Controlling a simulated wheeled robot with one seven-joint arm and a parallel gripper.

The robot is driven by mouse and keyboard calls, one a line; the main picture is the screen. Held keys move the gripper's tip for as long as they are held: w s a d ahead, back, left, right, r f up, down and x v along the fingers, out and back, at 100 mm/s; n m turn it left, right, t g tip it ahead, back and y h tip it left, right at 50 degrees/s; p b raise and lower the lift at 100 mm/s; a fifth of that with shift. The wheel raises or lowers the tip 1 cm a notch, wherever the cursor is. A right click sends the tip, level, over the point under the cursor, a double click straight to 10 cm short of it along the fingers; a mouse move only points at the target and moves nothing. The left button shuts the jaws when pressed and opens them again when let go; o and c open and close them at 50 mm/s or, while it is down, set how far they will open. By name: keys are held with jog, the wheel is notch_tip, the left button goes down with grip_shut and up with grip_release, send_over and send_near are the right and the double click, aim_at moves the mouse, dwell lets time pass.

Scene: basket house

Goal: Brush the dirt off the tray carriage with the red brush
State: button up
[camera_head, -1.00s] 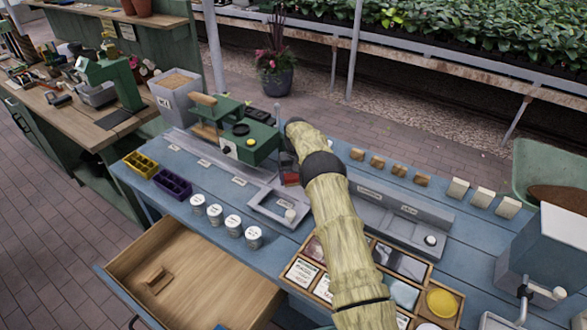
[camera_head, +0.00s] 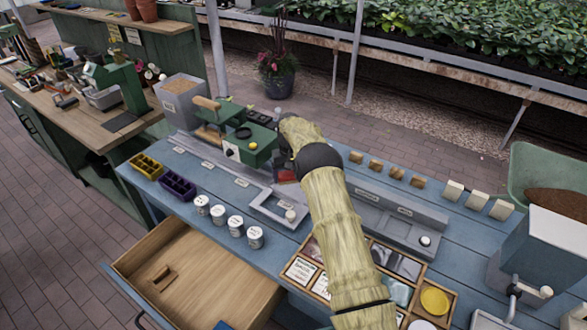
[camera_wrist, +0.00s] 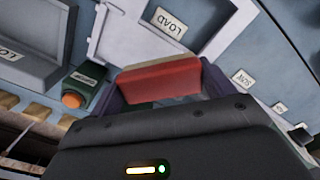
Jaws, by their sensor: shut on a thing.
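My gripper (camera_wrist: 158,92) is shut on the red brush (camera_wrist: 160,80), whose red block spans between the dark fingers in the wrist view. In the head view the red brush (camera_head: 286,176) shows as a small red patch beside my arm, just right of the green press (camera_head: 250,150). A pale grey tray (camera_head: 262,210), seemingly the tray carriage, lies on the blue bench just below it, with a white knob at its right. In the wrist view a pale surface with a LOAD label (camera_wrist: 166,21) lies beyond the brush. Brush tip contact and any dirt cannot be made out.
Several white canisters (camera_head: 236,226) stand in front of the tray. A grey rail (camera_head: 395,222) lies right of my arm. Sectioned wooden box (camera_head: 455,298), yellow bin (camera_head: 146,165) and purple bin (camera_head: 177,185) sit on the bench. A wooden drawer (camera_head: 215,290) stands open in front.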

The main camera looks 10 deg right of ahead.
jog(key=shift+r+p, duration=0.5)
jog(key=shift+r, duration=0.7)
